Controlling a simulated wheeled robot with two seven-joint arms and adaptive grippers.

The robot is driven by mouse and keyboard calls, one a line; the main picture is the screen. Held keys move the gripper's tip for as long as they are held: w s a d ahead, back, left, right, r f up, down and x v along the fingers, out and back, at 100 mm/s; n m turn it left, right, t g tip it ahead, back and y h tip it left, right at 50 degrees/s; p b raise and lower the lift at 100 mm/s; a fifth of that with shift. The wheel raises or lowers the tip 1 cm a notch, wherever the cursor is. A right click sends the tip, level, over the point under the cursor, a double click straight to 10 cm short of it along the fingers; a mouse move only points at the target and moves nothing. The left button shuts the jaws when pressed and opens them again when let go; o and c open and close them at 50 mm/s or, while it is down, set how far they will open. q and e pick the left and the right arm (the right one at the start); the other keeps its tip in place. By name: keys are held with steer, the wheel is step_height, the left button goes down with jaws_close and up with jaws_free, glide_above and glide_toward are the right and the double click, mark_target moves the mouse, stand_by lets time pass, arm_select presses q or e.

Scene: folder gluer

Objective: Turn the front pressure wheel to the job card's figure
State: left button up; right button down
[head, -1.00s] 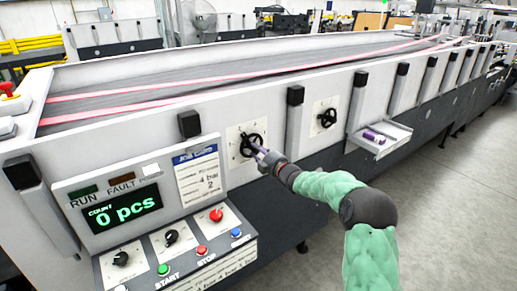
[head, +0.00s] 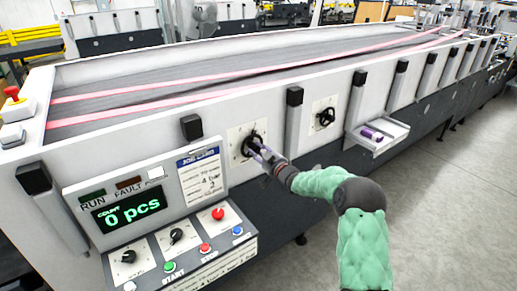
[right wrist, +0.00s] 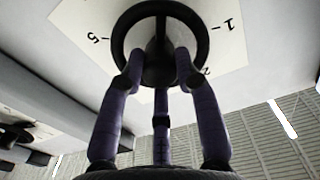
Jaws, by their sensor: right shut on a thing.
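The nearer black pressure wheel (head: 252,141) sits on a white dial plate (head: 236,135) on the machine's side. My right gripper (head: 262,150) is at this wheel, and in the right wrist view (right wrist: 158,75) its purple fingers are closed on the rim of the wheel (right wrist: 118,38). The dial plate (right wrist: 85,22) there shows 5 at left, 1 at right and a partly hidden 2 below right. The pointer's setting cannot be read. My left gripper is not in view.
A second black wheel (head: 325,118) sits farther along the side. A control panel (head: 180,245) with buttons and knobs juts out at lower left, below a display reading 0 pcs (head: 128,208). A small tray (head: 392,136) holds a purple item. Floor at right is clear.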

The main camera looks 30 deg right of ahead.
steer(key=m+p, duration=0.2)
steer(key=m, duration=0.3)
steer(key=shift+r+m+p, duration=0.1)
steer(key=shift+m+p, duration=0.2)
steer(key=shift+p, duration=0.1)
steer(key=shift+m+p, duration=0.8)
steer(key=shift+m, duration=1.1)
steer(key=shift+d, duration=0.1)
steer(key=shift+r, duration=0.1)
steer(key=c, duration=0.9)
jaws_free()
steer(key=shift+s, duration=0.5)
steer(key=s, duration=1.1)
steer(key=shift+d, duration=0.45)
